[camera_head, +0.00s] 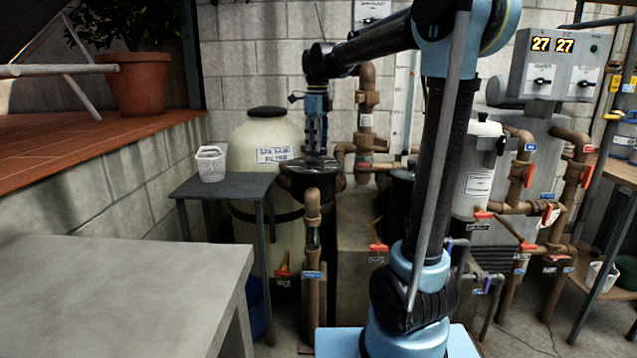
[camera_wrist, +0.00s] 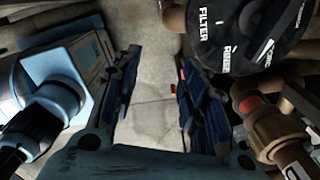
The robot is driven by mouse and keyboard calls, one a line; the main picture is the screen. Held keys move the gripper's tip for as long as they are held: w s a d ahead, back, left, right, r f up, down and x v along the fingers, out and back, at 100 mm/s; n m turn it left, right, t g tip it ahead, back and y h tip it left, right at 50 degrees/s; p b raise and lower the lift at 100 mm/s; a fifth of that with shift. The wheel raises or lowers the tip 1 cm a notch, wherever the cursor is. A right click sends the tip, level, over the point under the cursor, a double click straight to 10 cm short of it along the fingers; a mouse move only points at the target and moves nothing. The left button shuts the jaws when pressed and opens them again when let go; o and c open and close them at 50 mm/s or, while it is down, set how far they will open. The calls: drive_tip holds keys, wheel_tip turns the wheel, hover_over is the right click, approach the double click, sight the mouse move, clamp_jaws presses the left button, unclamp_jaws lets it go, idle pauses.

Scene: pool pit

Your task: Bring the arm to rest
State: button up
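My arm reaches up from its blue base and bends over to the left in the head view. My gripper (camera_head: 315,150) hangs down at its end, in front of the sand filter tank (camera_head: 262,138) in the picture. Below it in the picture is a dark round top (camera_head: 318,168); I cannot tell the gap between them. In the wrist view my gripper (camera_wrist: 157,62) has its two dark fingers well apart, with bare floor showing between them. It holds nothing.
A black valve top (camera_wrist: 225,40) marked FILTER and RINSE is close on the right in the wrist view. Brown pipes (camera_head: 366,110) and a grey control box (camera_head: 560,65) stand around. A grey bench (camera_head: 120,295) is front left.

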drive_tip(key=s+d+f+n+t, duration=0.1)
drive_tip(key=s+d+f+n, duration=0.75)
drive_tip(key=s, duration=0.35)
drive_tip(key=s+d+f+n+t, duration=0.1)
drive_tip(key=s+d+f+n, duration=0.7)
drive_tip(key=s, duration=0.3)
drive_tip(key=s+d+f+n, duration=0.3)
drive_tip(key=s+f+n, duration=0.4)
drive_tip(key=f, duration=0.1)
drive_tip(key=shift+s+d+f, duration=0.15)
drive_tip(key=shift+s+f, duration=0.1)
drive_tip(key=shift+s, duration=0.05)
drive_tip(key=shift+w, duration=0.1)
drive_tip(key=shift+w+f, duration=0.2)
drive_tip(key=shift+w, duration=0.1)
